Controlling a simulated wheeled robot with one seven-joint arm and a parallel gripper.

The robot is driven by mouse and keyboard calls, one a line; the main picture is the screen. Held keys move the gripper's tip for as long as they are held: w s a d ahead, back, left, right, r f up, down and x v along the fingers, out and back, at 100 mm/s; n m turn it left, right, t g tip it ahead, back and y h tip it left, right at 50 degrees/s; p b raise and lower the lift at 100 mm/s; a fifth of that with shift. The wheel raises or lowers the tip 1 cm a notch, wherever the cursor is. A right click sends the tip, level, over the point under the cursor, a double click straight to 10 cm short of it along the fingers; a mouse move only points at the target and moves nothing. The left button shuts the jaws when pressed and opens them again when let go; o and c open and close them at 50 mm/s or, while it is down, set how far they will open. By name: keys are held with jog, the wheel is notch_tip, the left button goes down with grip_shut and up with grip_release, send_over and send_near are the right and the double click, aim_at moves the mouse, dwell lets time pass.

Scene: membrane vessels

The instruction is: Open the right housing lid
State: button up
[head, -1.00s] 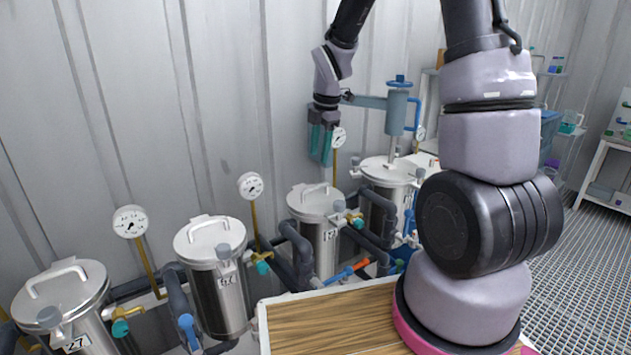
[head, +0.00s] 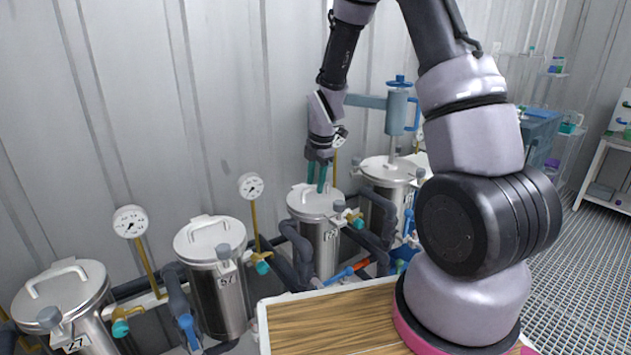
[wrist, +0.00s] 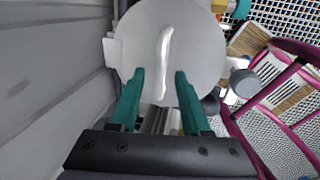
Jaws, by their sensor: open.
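The housing below my gripper (head: 316,188) is a steel vessel (head: 323,245) with a flat round lid (head: 320,208) and a bar handle on top; the lid lies level on its body. The wrist view shows this lid (wrist: 195,50) close up, with its pale, curved handle (wrist: 162,55) between the two teal fingers of my gripper (wrist: 160,74). The fingers are open, one on each side of the handle, with gaps visible. I cannot tell how far above the lid the fingertips are.
Two more lidded vessels stand left, labelled 57 (head: 210,238) and 27 (head: 62,290). A further vessel (head: 386,172) with a blue valve column (head: 397,110) stands close on the right. Pressure gauges (head: 250,186) and pipes crowd the row. A wooden-topped table (head: 335,320) is in front.

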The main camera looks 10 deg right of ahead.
grip_shut()
dwell(1.3)
